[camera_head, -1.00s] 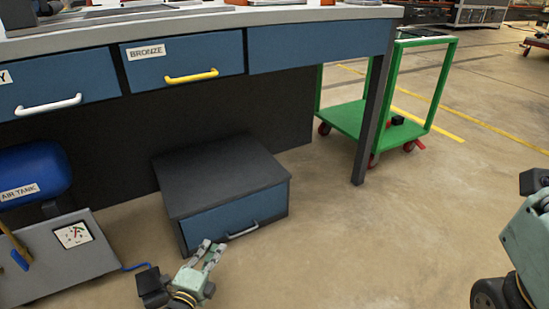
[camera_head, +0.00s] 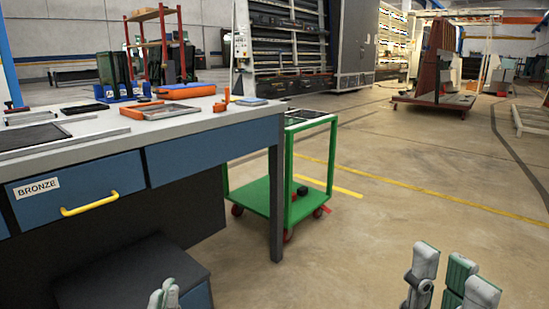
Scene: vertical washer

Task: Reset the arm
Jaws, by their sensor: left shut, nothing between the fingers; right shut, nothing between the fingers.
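My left gripper (camera_head: 164,294) shows only its pale green fingertips at the bottom edge, in front of the low dark cabinet (camera_head: 130,272). The fingertips are together with nothing between them. My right gripper (camera_head: 450,278) is at the bottom right, its pale green fingers pointing up over bare floor. It is shut and holds nothing. The lower parts of both grippers are cut off by the picture's bottom edge.
A workbench (camera_head: 215,122) with blue drawers stands at the left, its BRONZE drawer (camera_head: 75,190) closed. A green cart (camera_head: 262,194) stands beside it. A red rack (camera_head: 438,75) is farther back. The concrete floor (camera_head: 370,235) between is open.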

